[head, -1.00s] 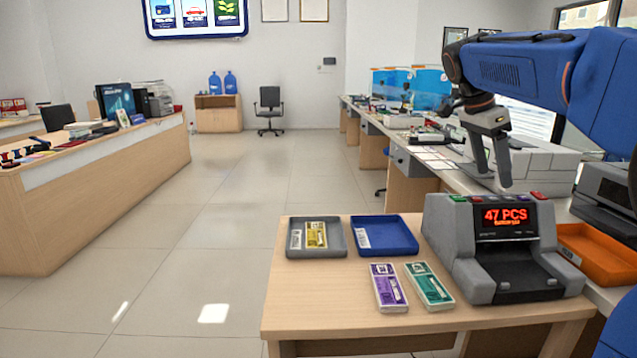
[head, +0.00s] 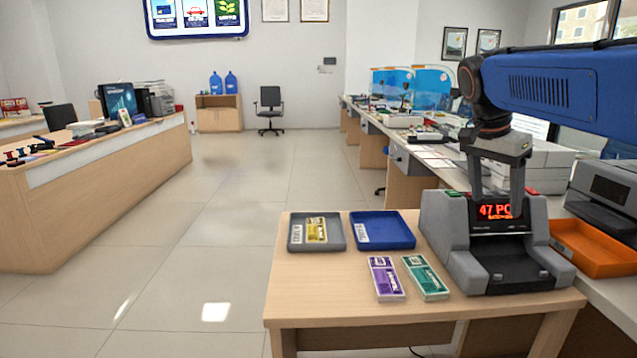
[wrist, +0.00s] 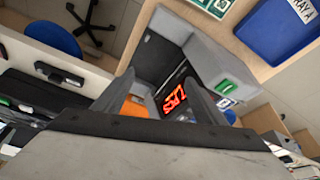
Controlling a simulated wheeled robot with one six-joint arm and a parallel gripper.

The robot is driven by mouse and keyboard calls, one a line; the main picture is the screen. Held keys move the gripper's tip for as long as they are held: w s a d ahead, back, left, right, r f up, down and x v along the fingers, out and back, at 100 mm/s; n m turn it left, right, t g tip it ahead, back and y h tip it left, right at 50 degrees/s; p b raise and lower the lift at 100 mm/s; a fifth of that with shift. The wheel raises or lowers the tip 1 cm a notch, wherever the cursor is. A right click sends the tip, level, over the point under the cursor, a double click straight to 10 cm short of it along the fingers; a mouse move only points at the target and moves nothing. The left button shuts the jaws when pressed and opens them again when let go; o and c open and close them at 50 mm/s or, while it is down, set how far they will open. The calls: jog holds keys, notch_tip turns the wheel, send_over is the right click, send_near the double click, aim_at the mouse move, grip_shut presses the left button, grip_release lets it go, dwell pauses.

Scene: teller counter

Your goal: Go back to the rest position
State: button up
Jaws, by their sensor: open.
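My gripper (head: 496,205) is open and empty, pointing down in front of the upper part of the grey counting machine (head: 452,235). One finger partly covers its red display, which reads "47 PC" in the head view. In the wrist view, the machine (wrist: 197,62) shows beyond my open fingers (wrist: 152,95). I cannot tell the exact gap between the fingers and the machine.
A grey tray (head: 341,243) holding a yellow banknote bundle (head: 317,230) and an empty blue tray (head: 385,240) stand on the wooden table. A purple bundle (head: 386,279) and a green bundle (head: 426,278) lie in front. An orange tray (head: 592,262) is at right.

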jog(key=s+a+f+n+t+y, duration=0.1)
jog(key=s+a+f+n, duration=0.1)
jog(key=s+f+n, duration=0.2)
jog(key=s+a+f+n+t+y, duration=0.1)
jog(key=s+a+f+n, duration=0.2)
jog(key=s+f, duration=0.8)
jog(key=s+a+f+n+t+y, duration=0.1)
jog(key=s+a+f+n, duration=0.2)
jog(key=s+f+n, duration=0.3)
jog(key=shift+s+a+f+t+y, duration=0.3)
jog(key=shift+s+f, duration=0.5)
jog(key=shift+s, duration=0.3)
